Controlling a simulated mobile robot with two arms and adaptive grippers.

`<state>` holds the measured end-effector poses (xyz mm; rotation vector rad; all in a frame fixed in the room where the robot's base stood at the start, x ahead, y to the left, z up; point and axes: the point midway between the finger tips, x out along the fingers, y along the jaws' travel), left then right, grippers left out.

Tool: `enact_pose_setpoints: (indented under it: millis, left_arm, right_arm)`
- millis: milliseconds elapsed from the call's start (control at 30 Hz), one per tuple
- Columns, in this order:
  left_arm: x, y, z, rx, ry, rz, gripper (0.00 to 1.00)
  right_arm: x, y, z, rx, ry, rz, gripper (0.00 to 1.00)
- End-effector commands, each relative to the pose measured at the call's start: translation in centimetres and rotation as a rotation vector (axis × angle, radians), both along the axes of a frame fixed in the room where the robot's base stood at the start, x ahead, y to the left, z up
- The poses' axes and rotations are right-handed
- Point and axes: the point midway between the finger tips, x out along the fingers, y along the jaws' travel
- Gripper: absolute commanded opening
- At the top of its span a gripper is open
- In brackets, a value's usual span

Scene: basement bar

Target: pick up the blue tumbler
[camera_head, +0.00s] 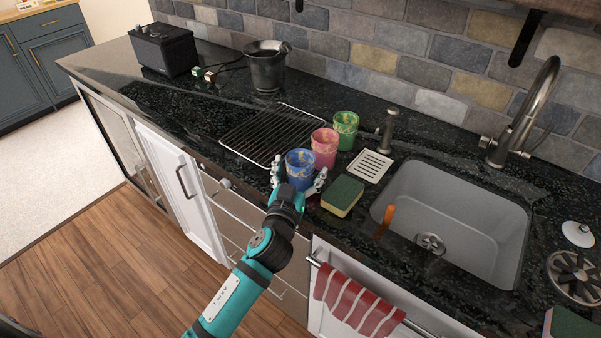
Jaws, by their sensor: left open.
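The blue tumbler (300,170) stands upright on the dark counter, nearest the front edge in a row of three tumblers. A pink tumbler (324,148) is just behind it, and a green tumbler (346,129) is farther back. My left gripper (298,178) reaches in from the front with its fingers open, one on each side of the blue tumbler. I cannot tell whether the fingers touch it. The gripper's palm hides part of the tumbler's base. My right gripper is not in view.
A green-and-yellow sponge (342,195) lies close to the right finger. A white slotted dish (370,166) and the sink (465,210) are to the right. A metal bucket (267,70) stands behind.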

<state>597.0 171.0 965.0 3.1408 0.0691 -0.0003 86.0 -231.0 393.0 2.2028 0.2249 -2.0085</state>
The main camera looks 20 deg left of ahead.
Motion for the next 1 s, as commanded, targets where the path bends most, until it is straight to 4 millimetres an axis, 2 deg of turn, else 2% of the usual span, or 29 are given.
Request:
enact_pose_setpoints:
  millis: [100, 300, 800, 1000]
  left_arm:
    - [0.59, 0.01, -0.01, 0.000, 0.001, -0.001, 0.86]
    - [0.57, 0.01, -0.07, 0.000, 0.001, -0.001, 0.85]
    - [0.53, 0.01, -0.08, 0.000, 0.002, 0.000, 0.19]
    - [0.54, 0.00, 0.01, 0.000, 0.000, -0.001, 0.17]
  right_arm:
    - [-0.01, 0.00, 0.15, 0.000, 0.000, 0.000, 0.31]
    - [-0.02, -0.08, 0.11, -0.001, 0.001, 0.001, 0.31]
    - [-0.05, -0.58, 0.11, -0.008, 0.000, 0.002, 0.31]
    - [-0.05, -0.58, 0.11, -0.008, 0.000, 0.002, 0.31]
